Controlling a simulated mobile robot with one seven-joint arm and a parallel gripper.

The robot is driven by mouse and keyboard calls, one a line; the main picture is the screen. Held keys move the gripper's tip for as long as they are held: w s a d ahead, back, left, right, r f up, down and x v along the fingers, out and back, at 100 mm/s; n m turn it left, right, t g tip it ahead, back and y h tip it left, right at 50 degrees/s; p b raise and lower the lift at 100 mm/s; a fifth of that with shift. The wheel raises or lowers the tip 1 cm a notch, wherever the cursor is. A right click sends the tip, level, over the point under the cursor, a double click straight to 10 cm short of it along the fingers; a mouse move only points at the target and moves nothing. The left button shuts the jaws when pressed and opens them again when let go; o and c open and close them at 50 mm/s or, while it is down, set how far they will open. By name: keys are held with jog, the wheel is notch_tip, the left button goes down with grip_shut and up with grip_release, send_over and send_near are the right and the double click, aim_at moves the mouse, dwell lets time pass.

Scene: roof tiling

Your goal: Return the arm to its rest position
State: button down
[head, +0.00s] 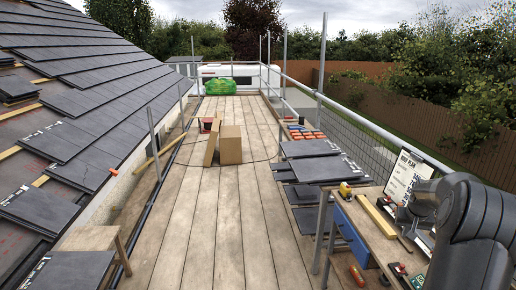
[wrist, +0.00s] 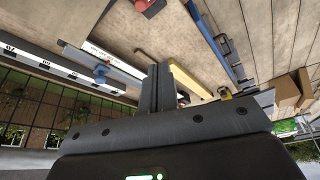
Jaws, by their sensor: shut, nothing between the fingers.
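My arm (head: 468,225) is folded at the right edge of the head view, beside the workbench. My gripper (wrist: 159,72) shows in the wrist view with its two dark fingers together and nothing between them. It points over the bench, clear of the tools as far as I can tell. In the head view I cannot make out the fingertips.
The workbench (head: 372,236) carries a roof-plan clipboard (head: 403,176), a yellow tape measure (head: 345,189) and a wooden batten (head: 376,216). Slate stacks (head: 322,169) lie beyond it along the guard rail. The tiled roof (head: 85,75) rises at left.

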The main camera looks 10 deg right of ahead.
jog(key=s+a+r+n, duration=0.1)
jog(key=s+a+r, duration=0.3)
jog(key=a, duration=0.5)
jog(key=s+a+r+n, duration=0.1)
jog(key=s+a+r, duration=0.1)
jog(key=a+r, duration=0.6)
jog(key=s+a+r+n, duration=0.1)
jog(key=s+a+r, duration=0.25)
jog(key=a, duration=0.55)
jog(key=s+a+n+t+y, duration=0.1)
jog(key=s+a, duration=0.7)
jog(key=s, duration=0.3)
jog(key=s+a+n+t, duration=0.1)
jog(key=s+a, duration=0.8)
jog(key=s, duration=0.2)
jog(key=shift+s+y, duration=0.35)
jog(key=shift+y, duration=0.05)
